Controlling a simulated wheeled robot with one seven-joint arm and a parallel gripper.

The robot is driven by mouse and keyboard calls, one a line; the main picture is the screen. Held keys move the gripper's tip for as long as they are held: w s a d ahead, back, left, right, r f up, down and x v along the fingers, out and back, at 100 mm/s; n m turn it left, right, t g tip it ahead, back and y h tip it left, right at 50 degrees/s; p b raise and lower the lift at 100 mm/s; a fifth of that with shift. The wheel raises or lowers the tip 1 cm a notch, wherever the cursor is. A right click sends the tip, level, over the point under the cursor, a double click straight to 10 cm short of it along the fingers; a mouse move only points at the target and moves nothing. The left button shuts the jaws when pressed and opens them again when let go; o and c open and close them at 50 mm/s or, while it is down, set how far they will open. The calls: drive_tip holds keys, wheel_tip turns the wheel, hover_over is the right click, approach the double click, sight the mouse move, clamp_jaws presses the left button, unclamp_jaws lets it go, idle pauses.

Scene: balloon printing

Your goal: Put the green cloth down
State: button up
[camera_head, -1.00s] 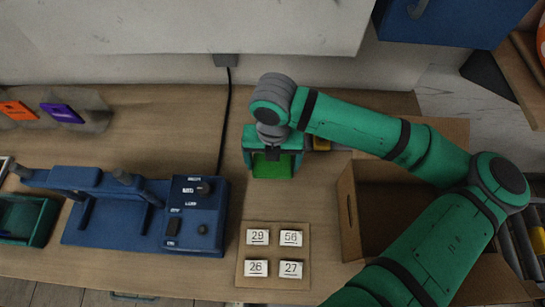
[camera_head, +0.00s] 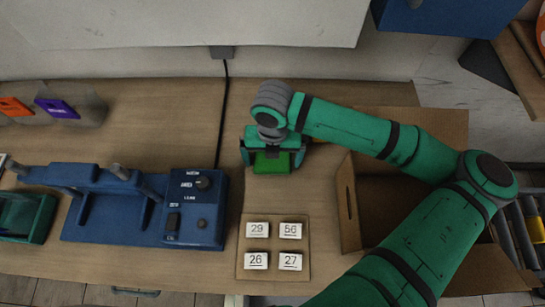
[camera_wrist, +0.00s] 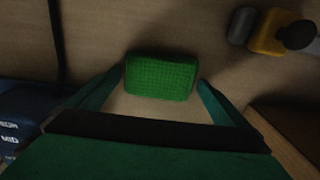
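The green cloth (camera_head: 272,163) is a small, thick green block. It appears to lie on the wooden table, just beyond the board of number tiles. My gripper (camera_head: 272,154) is right above it and pointing down, with its fingers spread. In the wrist view the cloth (camera_wrist: 161,77) sits between the two fingertips, with a thin gap at each side. My gripper (camera_wrist: 161,80) looks open around the cloth. The cloth's far side is partly hidden by my gripper in the head view.
A blue machine (camera_head: 195,215) with knobs stands to the left, near a dark cable (camera_head: 221,130). A board (camera_head: 273,276) with several number tiles lies in front. An open cardboard box (camera_head: 349,215) stands to the right. A yellow and grey item (camera_wrist: 268,32) lies behind at the right.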

sight(273, 161)
drive_tip(key=shift+r, duration=0.1)
wheel_tip(273, 161, up, 12)
idle(0.6)
idle(0.5)
